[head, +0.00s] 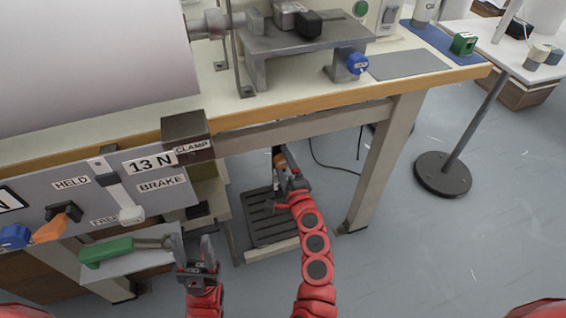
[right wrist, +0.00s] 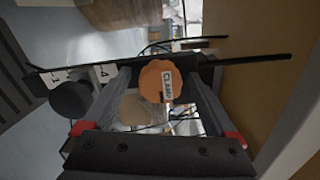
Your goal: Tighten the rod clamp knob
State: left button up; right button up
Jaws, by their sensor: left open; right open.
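In the head view the knob (head: 280,160) is a small orange patch under the table, just beyond my right gripper (head: 287,176).
The table edge (head: 340,92) and its leg (head: 388,165) stand above and right of my right gripper. The grey panel (head: 115,165), marked "13 N", "HELD" and "BRAKE", is at left. A green handle (head: 106,252) lies beside my left gripper.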

jog(key=p+v, duration=0.1)
jog(key=v, duration=1.6)
jog(key=shift+s, duration=0.2)
